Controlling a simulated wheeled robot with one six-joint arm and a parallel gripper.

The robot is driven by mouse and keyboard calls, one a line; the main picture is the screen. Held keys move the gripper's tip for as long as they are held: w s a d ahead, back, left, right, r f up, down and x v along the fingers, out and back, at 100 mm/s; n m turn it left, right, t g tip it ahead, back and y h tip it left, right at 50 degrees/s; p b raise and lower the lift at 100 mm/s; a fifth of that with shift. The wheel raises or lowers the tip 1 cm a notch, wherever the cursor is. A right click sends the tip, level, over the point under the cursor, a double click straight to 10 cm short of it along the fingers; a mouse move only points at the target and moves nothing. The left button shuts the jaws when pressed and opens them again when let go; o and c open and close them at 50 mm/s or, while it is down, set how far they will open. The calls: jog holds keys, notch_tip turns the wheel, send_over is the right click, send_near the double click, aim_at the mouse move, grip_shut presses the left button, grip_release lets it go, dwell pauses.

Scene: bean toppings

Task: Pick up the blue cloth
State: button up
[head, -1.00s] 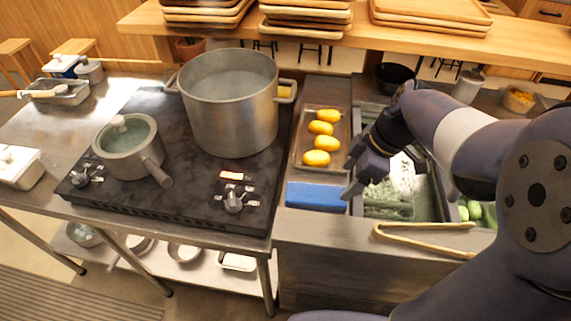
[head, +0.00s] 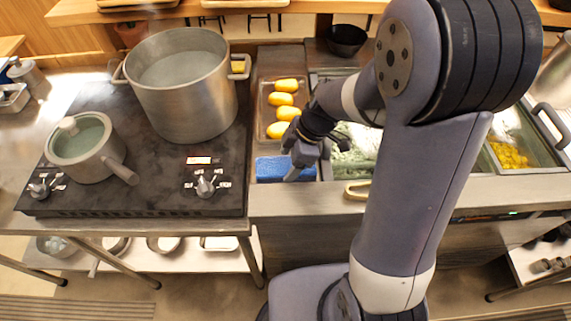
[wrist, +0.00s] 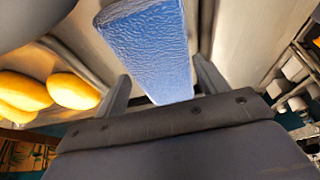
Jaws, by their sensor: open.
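The blue cloth (head: 270,168) is a thick folded block lying on the steel counter, right of the stove and in front of the tray of yellow items. In the wrist view the textured blue cloth (wrist: 148,45) extends between my fingers. My gripper (head: 293,174) is at the cloth's right part in the head view and hides some of it. The two fingers (wrist: 162,88) are open, one on each side of the cloth. I cannot tell whether they touch it.
A metal tray (head: 264,118) of several yellow items lies just behind the cloth. The stove (head: 150,190) bears a large pot (head: 185,100) and a small saucepan (head: 85,155). Food bins (head: 362,160) and the tongs (head: 354,190) are right of my gripper.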

aim_at(288, 163)
jog(key=shift+a+f, duration=0.15)
jog(key=shift+f, duration=0.25)
jog(key=c, duration=0.6)
jog(key=shift+r, duration=0.1)
jog(key=shift+c, duration=0.2)
notch_tip(288, 163, up, 10)
jog(key=shift+b, duration=0.4)
jog(key=o, duration=0.5)
jog(key=shift+c, duration=0.2)
jog(key=c, duration=0.3)
jog(key=shift+c, duration=0.2)
